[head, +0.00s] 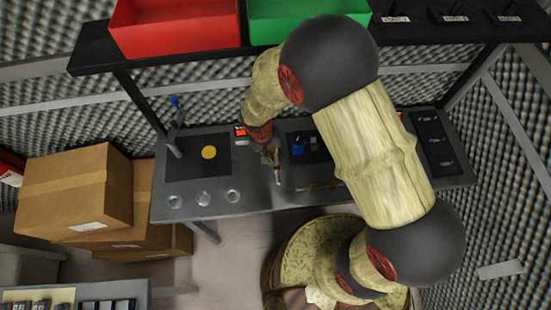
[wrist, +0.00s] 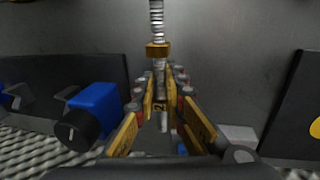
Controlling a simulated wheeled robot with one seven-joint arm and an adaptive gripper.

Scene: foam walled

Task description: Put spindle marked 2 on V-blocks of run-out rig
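My gripper (wrist: 160,100) is shut on a metal spindle (wrist: 157,20) with a brass collar. In the wrist view, the spindle runs between the yellow finger pads and sticks out beyond them, over the grey bench surface. A mark near the fingertips is too small to read surely. In the head view, the spindle (head: 278,174) shows at the gripper, above the bench middle. A blue part (head: 298,147) stands on a dark plate just right of my gripper; a blue body with a black knob (wrist: 92,108) is at left in the wrist view. I cannot make out V-blocks.
The bench (head: 255,197) holds a dark mat (head: 185,165) with a yellow disc (head: 208,152), several clear round dishes (head: 204,198), and a dark panel (head: 433,138) at right. A shelf above carries red (head: 175,30) and green (head: 275,22) bins. Cardboard boxes (head: 75,195) stand left.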

